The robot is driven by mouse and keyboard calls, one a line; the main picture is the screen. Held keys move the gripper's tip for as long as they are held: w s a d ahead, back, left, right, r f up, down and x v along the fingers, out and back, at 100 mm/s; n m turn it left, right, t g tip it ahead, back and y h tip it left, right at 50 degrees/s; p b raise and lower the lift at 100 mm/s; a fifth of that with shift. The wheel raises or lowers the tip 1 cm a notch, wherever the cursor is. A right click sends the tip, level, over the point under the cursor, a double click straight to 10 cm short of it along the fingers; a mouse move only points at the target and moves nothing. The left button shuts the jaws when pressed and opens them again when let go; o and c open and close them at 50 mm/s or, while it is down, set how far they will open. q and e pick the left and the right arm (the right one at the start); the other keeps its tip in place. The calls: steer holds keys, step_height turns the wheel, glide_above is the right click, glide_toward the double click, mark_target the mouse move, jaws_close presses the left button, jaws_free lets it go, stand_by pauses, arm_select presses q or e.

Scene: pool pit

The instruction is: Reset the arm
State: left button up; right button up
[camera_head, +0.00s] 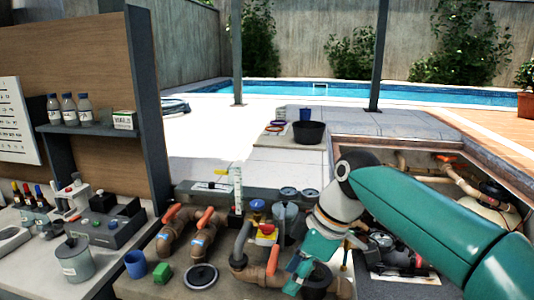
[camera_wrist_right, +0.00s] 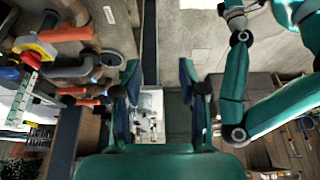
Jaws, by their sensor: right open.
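My right arm, teal with grey joints, comes into the head view from the lower right. Its gripper (camera_head: 305,268) hangs in front of the pipework at the bottom centre. In the right wrist view my right gripper (camera_wrist_right: 160,78) has its two teal fingers spread wide, with nothing between them. Beyond the fingers lie a dark strip, a pale panel and the ground. More teal arm links of mine show at the right of the wrist view. My left gripper is not in the head view, and I cannot make it out in the wrist view.
Brown pipes with orange handles (camera_head: 205,220) stand close left of the gripper. An open pit (camera_head: 460,180) lies behind my right arm. A shelf unit (camera_head: 145,110) stands left.

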step_height(320, 180, down, 27)
steer(key=d+m, duration=0.3)
steer(key=m, duration=0.5)
steer(key=s+d+f+m, duration=0.2)
steer(key=s+f+m, duration=0.3)
steer(key=s+f, duration=0.4)
steer(key=s+d+f+m, duration=0.2)
steer(key=s+f+m, duration=0.3)
steer(key=s+f, duration=0.5)
steer(key=shift+s, duration=0.8)
steer(key=shift+o, duration=0.4)
